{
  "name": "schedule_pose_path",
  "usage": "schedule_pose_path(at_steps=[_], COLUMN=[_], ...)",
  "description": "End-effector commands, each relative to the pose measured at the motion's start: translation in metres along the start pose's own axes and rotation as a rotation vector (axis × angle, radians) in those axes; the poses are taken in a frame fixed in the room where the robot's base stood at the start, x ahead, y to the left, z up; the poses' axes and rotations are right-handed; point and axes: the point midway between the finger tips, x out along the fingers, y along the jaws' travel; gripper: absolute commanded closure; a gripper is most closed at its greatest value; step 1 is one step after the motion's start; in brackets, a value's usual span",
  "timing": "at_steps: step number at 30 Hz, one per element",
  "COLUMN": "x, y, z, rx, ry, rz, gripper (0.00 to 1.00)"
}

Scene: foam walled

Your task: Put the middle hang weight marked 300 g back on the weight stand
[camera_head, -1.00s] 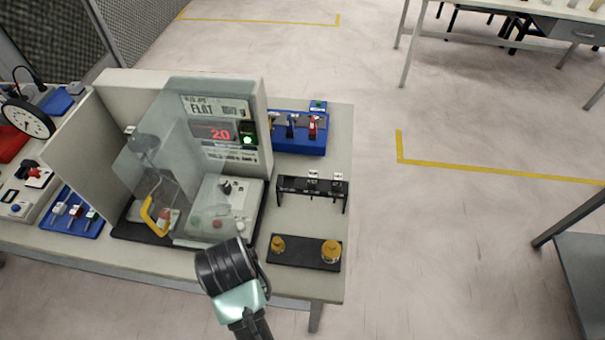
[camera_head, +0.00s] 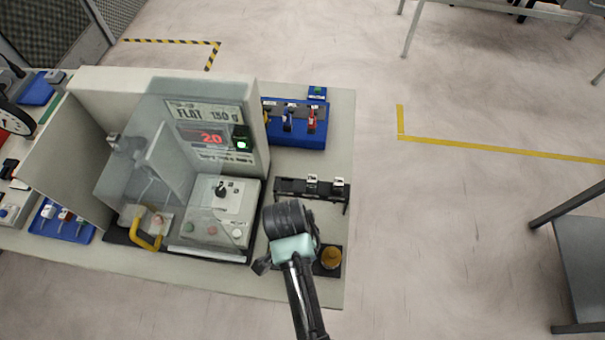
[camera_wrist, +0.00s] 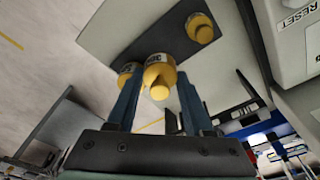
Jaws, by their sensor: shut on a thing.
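My gripper (camera_wrist: 160,92) is shut on a brass-yellow hang weight (camera_wrist: 160,70) with a dark number label, partly readable as 300, in the wrist view. The black weight stand (camera_wrist: 108,28) lies behind it, with a small yellow weight (camera_wrist: 201,28) at one end and another yellow weight (camera_wrist: 128,69) partly covered by a finger. The held weight shows in front of the stand; I cannot tell whether it touches it. In the head view my arm covers the stand's left part and the held weight; the right-hand weight (camera_head: 330,257) shows.
A black rail rack (camera_head: 290,188) with small labelled pieces stands just behind the weight stand. A balance with a clear shield and a red display (camera_head: 208,137) stands left. A blue tool holder (camera_head: 296,128) is at the back. The table's right edge is close.

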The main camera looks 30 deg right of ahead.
Motion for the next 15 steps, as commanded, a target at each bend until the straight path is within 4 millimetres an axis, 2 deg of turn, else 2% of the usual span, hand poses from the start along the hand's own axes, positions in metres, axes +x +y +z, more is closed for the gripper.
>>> schedule_pose_path(at_steps=[9,15], x=[0.037,0.045], y=[-0.001,-0.002], z=[0.005,0.006], rx=[-0.002,-0.002], ry=[0.0,0.002], rz=[-0.001,-0.005], gripper=[1.0,1.0])
